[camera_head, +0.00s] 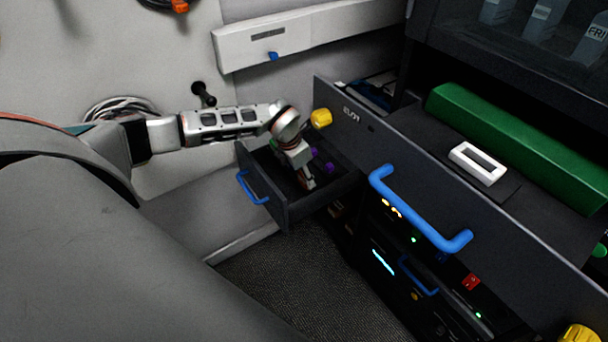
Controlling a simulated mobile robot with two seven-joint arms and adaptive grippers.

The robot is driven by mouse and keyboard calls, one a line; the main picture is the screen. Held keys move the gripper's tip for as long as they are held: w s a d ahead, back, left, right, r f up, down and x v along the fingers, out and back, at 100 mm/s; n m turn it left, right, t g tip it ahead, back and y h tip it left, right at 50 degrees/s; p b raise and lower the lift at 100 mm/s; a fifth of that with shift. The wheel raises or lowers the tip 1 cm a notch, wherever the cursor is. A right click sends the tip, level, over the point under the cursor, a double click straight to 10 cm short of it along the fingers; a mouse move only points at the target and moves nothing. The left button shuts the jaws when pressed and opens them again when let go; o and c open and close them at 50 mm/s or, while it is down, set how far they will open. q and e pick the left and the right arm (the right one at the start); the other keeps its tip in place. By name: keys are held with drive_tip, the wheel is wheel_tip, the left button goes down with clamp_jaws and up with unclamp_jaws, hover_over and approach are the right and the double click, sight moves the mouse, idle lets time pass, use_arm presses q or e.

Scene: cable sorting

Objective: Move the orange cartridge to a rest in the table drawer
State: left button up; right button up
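A small dark drawer (268,204) with a blue handle (250,187) is pulled open in the middle of the head view. My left arm reaches in from the left, and my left gripper (307,180) points down into this drawer. A small orange-red patch shows at its fingertips; it may be the orange cartridge, but it is too small to be sure. I cannot tell whether the fingers are closed on it. Purple pieces (328,167) lie in the drawer beside the gripper. The arm hides part of the drawer's inside. My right gripper is not in view.
A wide dark drawer with a large blue handle (420,210) stands open at right, with yellow knobs (321,118) at its front. Dark carpet (310,285) is clear below.

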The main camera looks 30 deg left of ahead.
use_arm(q)
drive_tip(key=shift+f, duration=0.1)
idle(0.3)
drive_tip(key=o, duration=1.1)
drive_tip(key=o, duration=0.5)
drive_tip(key=shift+c, duration=0.2)
drive_tip(key=shift+r+p, duration=1.6)
drive_tip(key=shift+r, duration=0.35)
drive_tip(key=shift+r+p, duration=1.35)
drive_tip(key=shift+r, duration=0.25)
